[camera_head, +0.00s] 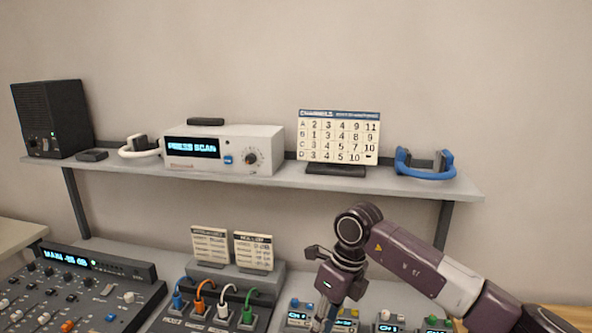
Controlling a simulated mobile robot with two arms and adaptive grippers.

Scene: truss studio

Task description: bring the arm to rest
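My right arm comes in from the lower right. Its gripper (322,316) points down over the lower desk, in front of a small unit with a screen and coloured buttons (347,315). The fingertips run toward the bottom edge of the picture, and I cannot tell whether they are open or shut or hold anything. My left gripper is not in view.
A shelf (400,187) above carries a black speaker (52,115), a white scanner box (225,150) reading "PRESS SCAN", a channel chart (338,138) and blue headphones (425,168). Below are a mixer (70,290), a patch box with coloured cables (212,315) and two cards (232,247).

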